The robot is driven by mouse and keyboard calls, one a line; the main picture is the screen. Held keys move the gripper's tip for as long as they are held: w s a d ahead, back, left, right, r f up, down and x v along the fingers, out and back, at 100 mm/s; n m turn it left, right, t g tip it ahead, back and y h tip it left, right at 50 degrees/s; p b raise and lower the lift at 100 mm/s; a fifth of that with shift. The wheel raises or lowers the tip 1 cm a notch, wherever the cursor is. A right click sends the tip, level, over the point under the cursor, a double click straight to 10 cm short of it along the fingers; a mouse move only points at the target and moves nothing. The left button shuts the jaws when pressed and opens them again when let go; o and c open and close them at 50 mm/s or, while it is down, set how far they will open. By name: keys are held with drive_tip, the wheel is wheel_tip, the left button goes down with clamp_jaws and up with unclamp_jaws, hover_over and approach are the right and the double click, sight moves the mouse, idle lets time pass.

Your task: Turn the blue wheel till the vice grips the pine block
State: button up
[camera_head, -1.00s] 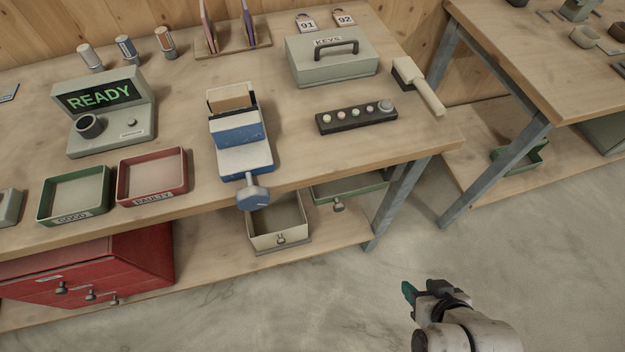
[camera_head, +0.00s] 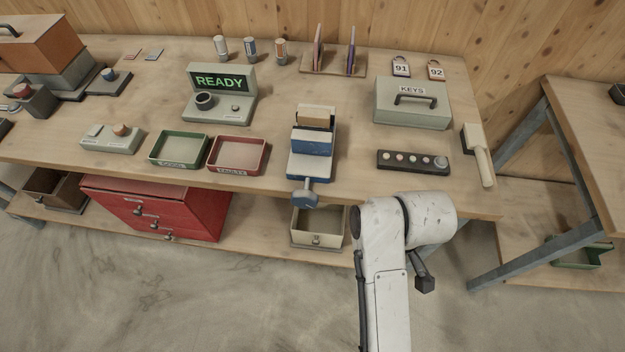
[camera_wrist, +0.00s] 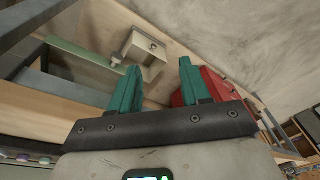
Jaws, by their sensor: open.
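The blue vice (camera_head: 312,160) stands at the front edge of the bench in the head view. Its blue wheel (camera_head: 305,199) sticks out in front below the bench top. The pine block (camera_head: 316,118) sits upright in the vice behind the blue front jaw; I cannot tell whether a gap is left. My gripper (camera_wrist: 159,66) shows in the wrist view with two teal fingers apart and nothing between them. In the head view my white arm is raised right of the vice and hides the gripper.
A button panel (camera_head: 412,161) and a KEYS box (camera_head: 412,103) lie right of the vice. Green (camera_head: 180,149) and red (camera_head: 238,155) trays lie left. Below are a cream bin (camera_head: 319,228) and red drawers (camera_head: 160,207). Open floor lies in front.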

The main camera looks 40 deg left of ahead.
sight(301, 192)
drive_tip(key=a+r+n+p, duration=0.1)
drive_tip(key=a+r+n, duration=0.2)
drive_tip(key=a+r, duration=0.2)
drive_tip(key=a+r+n+h+p, duration=0.1)
drive_tip(key=a+r+n+p, duration=0.1)
drive_tip(key=a+r, duration=0.3)
drive_tip(key=a+r+n+p, duration=0.1)
drive_tip(key=a+r+n, duration=0.3)
drive_tip(key=a, duration=0.4)
drive_tip(key=shift+s+a+r+h+p, duration=0.25)
drive_tip(key=shift+s+r+h+p, duration=0.15)
drive_tip(key=shift+r, duration=0.1)
wheel_tip(301, 192, down, 10)
drive_tip(key=shift+f, duration=0.25)
clamp_jaws()
